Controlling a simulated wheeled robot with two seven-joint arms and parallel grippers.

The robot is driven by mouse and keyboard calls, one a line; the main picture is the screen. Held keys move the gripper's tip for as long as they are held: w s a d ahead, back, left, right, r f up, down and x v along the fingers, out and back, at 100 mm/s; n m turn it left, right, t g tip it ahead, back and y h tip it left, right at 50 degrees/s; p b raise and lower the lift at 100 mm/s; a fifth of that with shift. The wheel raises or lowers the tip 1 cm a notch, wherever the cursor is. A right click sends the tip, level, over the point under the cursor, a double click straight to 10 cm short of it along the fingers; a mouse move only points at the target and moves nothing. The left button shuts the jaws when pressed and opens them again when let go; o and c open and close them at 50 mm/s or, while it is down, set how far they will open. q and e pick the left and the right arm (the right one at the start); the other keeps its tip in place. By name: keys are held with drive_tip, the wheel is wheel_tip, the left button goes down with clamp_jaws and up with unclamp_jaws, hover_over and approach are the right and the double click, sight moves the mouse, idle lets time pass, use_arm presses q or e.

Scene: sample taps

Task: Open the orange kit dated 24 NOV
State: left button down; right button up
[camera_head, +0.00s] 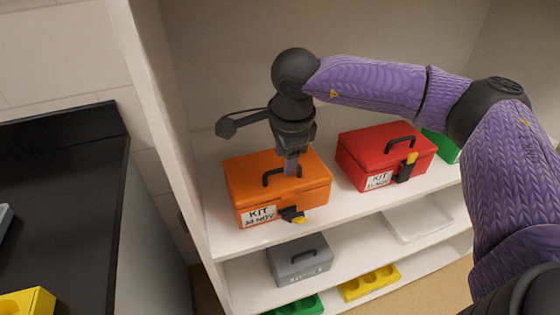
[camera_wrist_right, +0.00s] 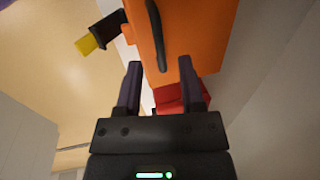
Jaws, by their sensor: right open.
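The orange kit (camera_head: 255,184) stands shut at the left of the top shelf. Its front label (camera_head: 258,215) reads KIT 24 NOV. A black handle (camera_head: 280,176) is on its lid, and a black latch with a yellow tip (camera_head: 293,215) is at its front edge. My right gripper (camera_head: 291,166) points down over the lid beside the handle. In the right wrist view the fingers (camera_wrist_right: 160,82) are open and empty, with the orange lid (camera_wrist_right: 195,35) and the dark handle (camera_wrist_right: 156,30) just beyond them. My left gripper is not in view.
A red kit (camera_head: 372,148), its label partly readable, stands to the right on the same shelf (camera_head: 325,212), with a green box (camera_head: 442,145) beyond it. A grey case (camera_head: 299,262) and a white tray (camera_head: 415,222) are one shelf lower. The cabinet's side wall (camera_head: 165,130) is close at left.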

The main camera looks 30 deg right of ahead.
drive_tip(key=shift+w+f, duration=0.2)
drive_tip(key=shift+f, duration=0.75)
clamp_jaws()
idle(0.4)
idle(0.3)
